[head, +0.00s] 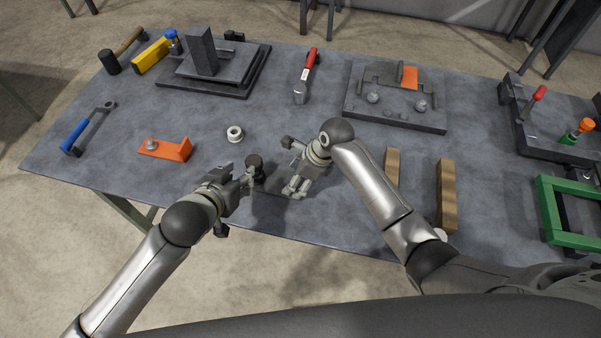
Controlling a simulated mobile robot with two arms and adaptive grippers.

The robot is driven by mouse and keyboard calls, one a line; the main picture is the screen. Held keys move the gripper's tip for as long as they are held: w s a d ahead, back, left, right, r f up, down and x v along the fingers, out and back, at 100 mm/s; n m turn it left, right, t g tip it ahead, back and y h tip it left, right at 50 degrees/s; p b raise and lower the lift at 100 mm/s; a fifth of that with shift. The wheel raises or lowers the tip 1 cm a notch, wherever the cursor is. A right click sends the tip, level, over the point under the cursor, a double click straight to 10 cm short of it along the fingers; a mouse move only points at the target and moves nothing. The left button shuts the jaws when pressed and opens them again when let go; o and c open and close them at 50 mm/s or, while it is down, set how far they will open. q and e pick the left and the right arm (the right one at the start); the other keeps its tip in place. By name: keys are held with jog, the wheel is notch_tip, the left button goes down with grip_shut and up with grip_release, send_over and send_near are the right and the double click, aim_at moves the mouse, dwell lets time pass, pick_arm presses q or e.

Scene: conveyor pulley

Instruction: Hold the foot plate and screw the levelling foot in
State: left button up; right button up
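A green frame (550,213) is at right.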

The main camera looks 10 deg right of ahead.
jog(key=shift+c, duration=0.5)
jog(key=c, duration=0.7)
grip_shut()
dwell(0.4)
dwell(0.3)
dwell(0.5)
dwell(0.4)
